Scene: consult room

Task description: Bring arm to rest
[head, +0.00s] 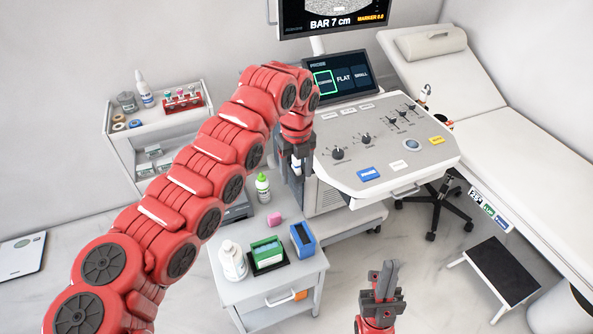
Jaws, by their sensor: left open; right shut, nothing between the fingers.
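My red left arm (185,190) comes in from the left, reaches up and bends down at its far end. Its dark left gripper (297,178) points down, open, beside the left edge of the ultrasound console (385,150). A small white item shows at the fingers; I cannot tell whether it is between or behind them. My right gripper (388,270) is at the bottom, right of the small cabinet, pointing up, shut and empty.
The small cabinet (285,292) holds a white bottle (232,261), a green box (267,251), a blue box (302,239) and a green-capped bottle (262,186). A trolley (120,148) stands left, an exam bed (480,110) right. A step (500,270) is on the floor.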

